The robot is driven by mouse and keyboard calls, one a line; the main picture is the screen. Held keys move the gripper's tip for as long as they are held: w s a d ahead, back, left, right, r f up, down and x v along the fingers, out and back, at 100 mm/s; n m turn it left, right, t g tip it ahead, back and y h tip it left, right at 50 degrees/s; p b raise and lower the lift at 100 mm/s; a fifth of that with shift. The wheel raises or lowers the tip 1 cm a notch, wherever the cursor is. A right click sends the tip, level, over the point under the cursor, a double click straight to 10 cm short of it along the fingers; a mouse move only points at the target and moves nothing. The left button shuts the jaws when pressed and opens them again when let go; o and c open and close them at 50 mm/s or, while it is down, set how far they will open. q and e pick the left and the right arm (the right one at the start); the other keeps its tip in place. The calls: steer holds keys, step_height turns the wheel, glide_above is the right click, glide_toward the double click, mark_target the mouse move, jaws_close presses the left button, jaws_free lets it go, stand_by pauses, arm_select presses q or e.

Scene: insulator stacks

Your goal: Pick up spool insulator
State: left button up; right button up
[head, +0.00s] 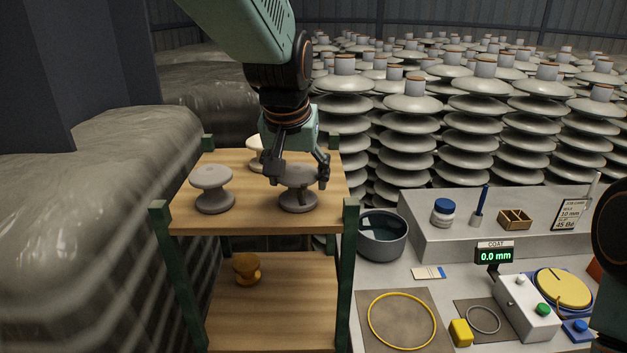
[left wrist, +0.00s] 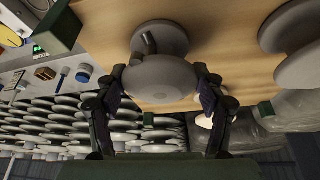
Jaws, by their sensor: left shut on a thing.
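A grey spool insulator (head: 298,201) stands upright on the rack's top shelf (head: 256,216), near its right side. My left gripper (head: 297,178) comes down from above and is shut on this spool, with fingers at both sides of its upper disc. In the left wrist view the held spool (left wrist: 160,76) sits between the two fingers. A second grey spool (head: 212,190) stands to its left, apart from the gripper. A cream spool (head: 256,153) stands behind, partly hidden by my arm. A brown spool (head: 247,268) is on the lower shelf. My right gripper is out of view.
Green rack posts (head: 347,262) rise at the shelf corners. At right, a bench holds a grey bowl (head: 382,240), a yellow ring (head: 372,320), a control box (head: 527,308) and a display (head: 494,256) reading 0.0 mm. Tall insulator stacks (head: 411,105) fill the background.

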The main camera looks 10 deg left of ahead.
mark_target(297, 167)
arm_select(q)
steer(key=shift+w+r, duration=0.1)
steer(key=shift+r, duration=0.1)
step_height(297, 167, up, 9)
steer(key=shift+r, duration=0.1)
steer(key=shift+w+r, duration=0.1)
steer(key=shift+r, duration=0.15)
stand_by(0.5)
stand_by(0.4)
steer(key=shift+f, duration=0.1)
